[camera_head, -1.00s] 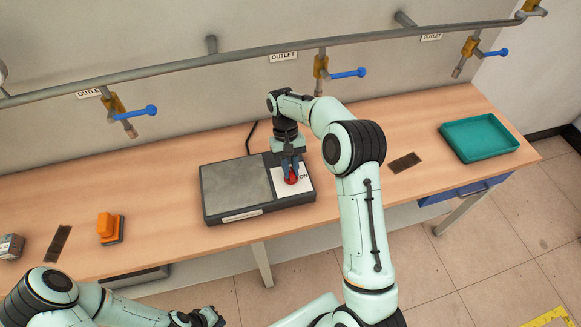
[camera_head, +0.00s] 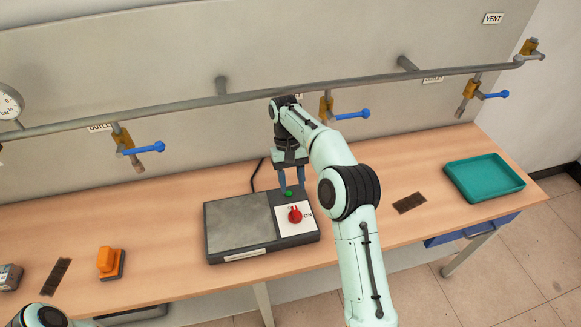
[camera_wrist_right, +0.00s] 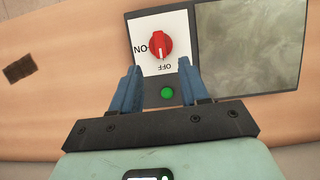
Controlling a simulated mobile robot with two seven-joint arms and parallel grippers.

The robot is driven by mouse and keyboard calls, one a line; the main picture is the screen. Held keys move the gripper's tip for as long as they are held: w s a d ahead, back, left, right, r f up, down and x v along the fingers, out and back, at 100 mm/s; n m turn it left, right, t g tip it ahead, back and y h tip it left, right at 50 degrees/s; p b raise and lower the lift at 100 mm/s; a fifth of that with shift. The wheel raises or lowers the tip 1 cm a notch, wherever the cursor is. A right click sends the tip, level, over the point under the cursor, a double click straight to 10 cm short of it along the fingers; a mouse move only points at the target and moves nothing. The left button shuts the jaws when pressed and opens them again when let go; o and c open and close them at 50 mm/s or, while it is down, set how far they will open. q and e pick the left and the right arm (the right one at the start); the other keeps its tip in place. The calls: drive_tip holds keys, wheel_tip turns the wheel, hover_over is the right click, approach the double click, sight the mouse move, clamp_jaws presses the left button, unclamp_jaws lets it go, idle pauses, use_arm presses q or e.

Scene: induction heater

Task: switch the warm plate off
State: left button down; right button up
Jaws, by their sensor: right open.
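The warm plate (camera_head: 240,224) is a dark box with a grey top on the bench. Its red knob (camera_head: 295,215) sits on a white panel (camera_head: 284,226) marked ON at the right. In the right wrist view the knob (camera_wrist_right: 160,45) has its white mark towards the word OFF (camera_wrist_right: 164,68). A green lamp (camera_wrist_right: 167,93) lies beyond the panel; I cannot tell if it is lit. My right gripper (camera_head: 291,189) is open and empty above the lamp, behind the knob and apart from it. My left gripper is out of view.
An orange-topped block (camera_head: 108,262) and a dark strip (camera_head: 56,276) lie left of the plate. A second dark strip (camera_head: 410,202) and a teal tray (camera_head: 485,178) are at the right. A pipe with blue-handled valves (camera_head: 350,115) runs along the wall behind.

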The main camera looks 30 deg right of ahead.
drive_tip(key=shift+v, duration=2.45)
